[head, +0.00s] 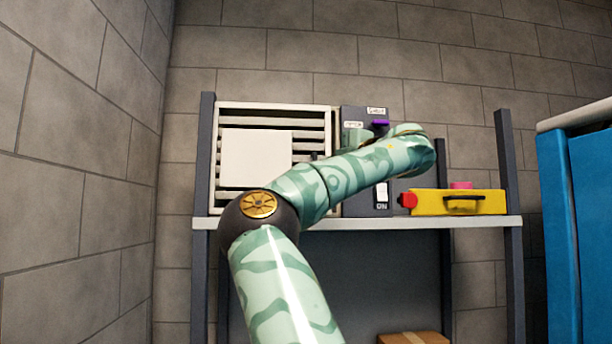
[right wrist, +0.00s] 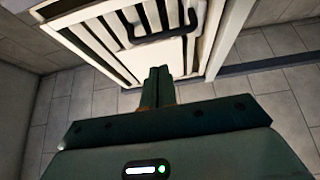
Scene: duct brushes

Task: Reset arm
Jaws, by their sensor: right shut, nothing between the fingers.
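My right arm rises from the bottom of the head view and bends across the front of the shelf. Part of my right gripper seems to show behind the forearm in the head view (head: 355,138); the rest is hidden. In the right wrist view my right gripper (right wrist: 160,82) has its fingers together and empty, pointing towards a slatted white vent unit. My left gripper is not in view.
The white vent unit (head: 228,200), with a pale panel (head: 256,158), stands on the shelf (head: 450,223) beside a grey control box (head: 382,208). A yellow box (head: 430,203) with a red end stands right. A blue cabinet (head: 590,230) is far right; a cardboard box (head: 412,338) sits below.

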